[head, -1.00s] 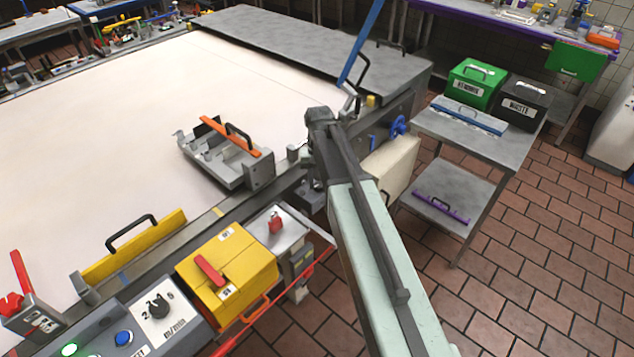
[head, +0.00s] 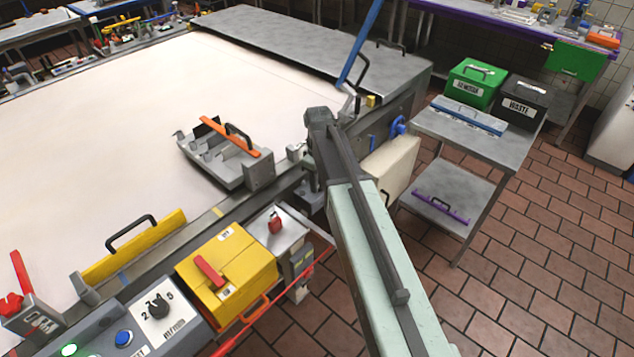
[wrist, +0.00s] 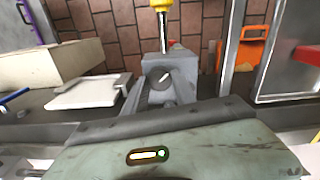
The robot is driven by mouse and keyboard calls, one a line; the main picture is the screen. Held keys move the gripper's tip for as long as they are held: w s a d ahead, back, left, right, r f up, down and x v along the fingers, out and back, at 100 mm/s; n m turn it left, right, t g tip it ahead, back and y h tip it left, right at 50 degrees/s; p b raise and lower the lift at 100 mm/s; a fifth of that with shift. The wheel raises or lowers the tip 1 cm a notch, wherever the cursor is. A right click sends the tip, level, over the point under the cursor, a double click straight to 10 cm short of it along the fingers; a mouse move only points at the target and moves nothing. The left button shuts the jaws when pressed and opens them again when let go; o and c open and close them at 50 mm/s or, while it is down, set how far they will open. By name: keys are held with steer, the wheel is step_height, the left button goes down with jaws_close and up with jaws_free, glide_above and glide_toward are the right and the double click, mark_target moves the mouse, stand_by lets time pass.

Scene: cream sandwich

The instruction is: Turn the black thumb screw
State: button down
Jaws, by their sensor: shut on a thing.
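A dark round screw head with a pale mark, which I take for the black thumb screw (wrist: 160,80), shows on a grey block (wrist: 183,68) in the middle of the wrist view. In the head view the screw is hidden by my arm. My gripper (wrist: 163,92) is shut on the screw, but its fingertips are hard to make out against the grey block. In the head view my arm reaches down beside the machine's front rail (head: 285,188), and the gripper end is mostly hidden behind it.
A grey bracket with an orange bar (head: 230,137) stands on the cream sheet (head: 90,150) left of my arm. A yellow box (head: 240,262) sits at the front. A blue handwheel (head: 398,126) and a side table (head: 505,148) are at the right.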

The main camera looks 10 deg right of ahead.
steer(key=shift+w+a+n, duration=0.1)
steer(key=shift+a+n, duration=0.05)
steer(key=shift+n, duration=0.85)
steer(key=c, duration=1)
jaws_free()
steer(key=shift+a, duration=0.1)
step_height(320, 180, up, 8)
steer(key=p, duration=0.8)
steer(key=shift+f, duration=0.1)
